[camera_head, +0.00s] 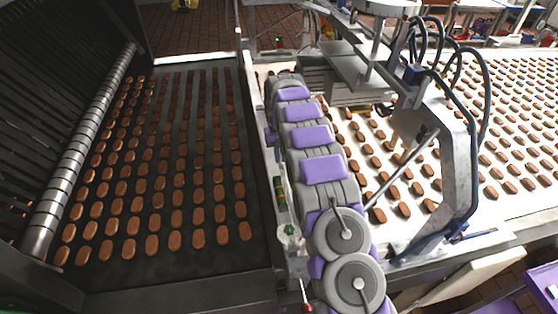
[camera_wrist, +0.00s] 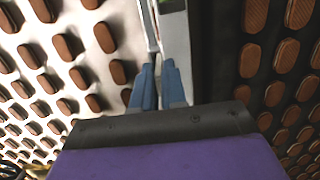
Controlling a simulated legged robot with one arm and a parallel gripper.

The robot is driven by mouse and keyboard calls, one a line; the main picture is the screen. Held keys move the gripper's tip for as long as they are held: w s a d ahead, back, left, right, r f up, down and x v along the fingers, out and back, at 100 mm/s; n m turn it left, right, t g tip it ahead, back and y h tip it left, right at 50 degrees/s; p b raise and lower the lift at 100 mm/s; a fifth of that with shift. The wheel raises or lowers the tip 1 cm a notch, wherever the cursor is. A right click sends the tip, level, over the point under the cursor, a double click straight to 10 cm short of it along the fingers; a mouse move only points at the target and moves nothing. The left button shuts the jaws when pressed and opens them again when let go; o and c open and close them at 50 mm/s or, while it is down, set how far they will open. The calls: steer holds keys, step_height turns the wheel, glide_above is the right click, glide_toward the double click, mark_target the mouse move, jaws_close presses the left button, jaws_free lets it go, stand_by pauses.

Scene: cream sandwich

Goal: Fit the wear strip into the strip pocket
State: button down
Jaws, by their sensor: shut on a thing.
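In the wrist view my gripper (camera_wrist: 157,70) has two blue fingers pointing away over a pale metal rail (camera_wrist: 176,35) between two belts. The fingers are close together, shut on a narrow thing, apparently the wear strip (camera_wrist: 150,28), which shows as a thin line running ahead of the tips. Its held part is mostly hidden between the fingers. I cannot make out the strip pocket or tell whether the strip touches it. In the head view my grey and purple arm reaches away along the rail and hides the gripper and strip.
A dark belt (camera_head: 160,258) with rows of brown biscuits lies left of my arm. A pale belt (camera_head: 520,206) with more biscuits lies right. A metal frame (camera_head: 462,150) with dark hoses stands close on the right. A steel roller (camera_head: 60,178) edges the dark belt.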

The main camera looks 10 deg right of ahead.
steer(key=shift+w+d+f, duration=0.15)
steer(key=shift+w+d, duration=0.05)
steer(key=shift+d, duration=0.2)
steer(key=shift+w+d+f, duration=0.1)
steer(key=shift+w+d, duration=0.1)
steer(key=shift+d, duration=0.2)
steer(key=f, duration=0.3)
steer(key=shift+s+a, duration=0.15)
steer(key=shift+s, duration=0.1)
steer(key=shift+a+f, duration=0.1)
steer(key=shift+a, duration=0.15)
steer(key=c, duration=1.2)
jaws_free()
steer(key=shift+w, duration=0.25)
